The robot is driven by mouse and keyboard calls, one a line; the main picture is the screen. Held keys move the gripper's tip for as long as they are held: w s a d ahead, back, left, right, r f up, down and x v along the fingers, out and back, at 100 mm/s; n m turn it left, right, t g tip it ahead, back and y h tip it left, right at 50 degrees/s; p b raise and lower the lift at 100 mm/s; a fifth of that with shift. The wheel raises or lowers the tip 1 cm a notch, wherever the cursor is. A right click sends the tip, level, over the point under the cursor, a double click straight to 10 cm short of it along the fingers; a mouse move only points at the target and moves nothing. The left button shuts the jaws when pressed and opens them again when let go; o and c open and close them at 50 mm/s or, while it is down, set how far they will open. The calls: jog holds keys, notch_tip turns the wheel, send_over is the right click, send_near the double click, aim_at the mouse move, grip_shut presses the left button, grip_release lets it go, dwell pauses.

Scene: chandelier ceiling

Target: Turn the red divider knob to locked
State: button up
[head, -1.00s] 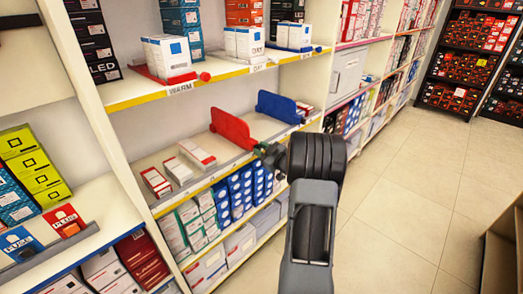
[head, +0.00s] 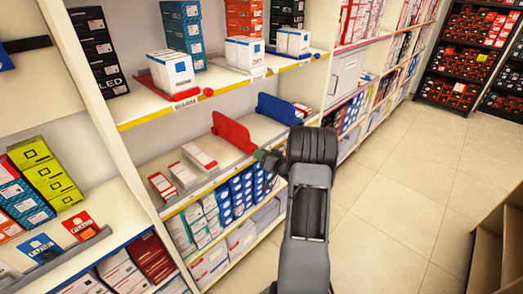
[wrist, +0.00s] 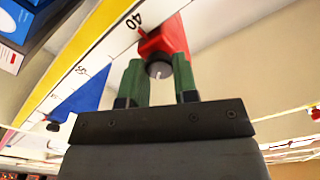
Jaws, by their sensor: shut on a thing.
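The red divider (head: 232,132) stands on the middle shelf, its front end at the shelf edge. In the wrist view its red front block (wrist: 162,42) sits by the scale mark 40. A dark round knob (wrist: 159,69) with a pale mark is on that block. My gripper (wrist: 160,76) has green fingers on both sides of the knob and is shut on it. In the head view my gripper (head: 263,156) is at the divider's front end, and my arm hides the knob.
A blue divider (head: 277,108) stands to the right on the same shelf. Small white-and-red boxes (head: 199,158) lie left of the red divider. The shelf above holds white boxes (head: 170,70). The tiled floor (head: 400,170) at right is clear.

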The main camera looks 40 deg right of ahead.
jog(key=shift+m+p, duration=2.15)
jog(key=shift+m, duration=1.75)
jog(key=o, duration=0.9)
jog(key=s, duration=0.4)
jog(key=s+d, duration=0.1)
jog(key=s, duration=0.4)
jog(key=s+d, duration=0.1)
jog(key=s, duration=0.3)
jog(key=shift+s+d+b, duration=0.25)
jog(key=shift+s+b, duration=0.05)
jog(key=shift+b, duration=0.05)
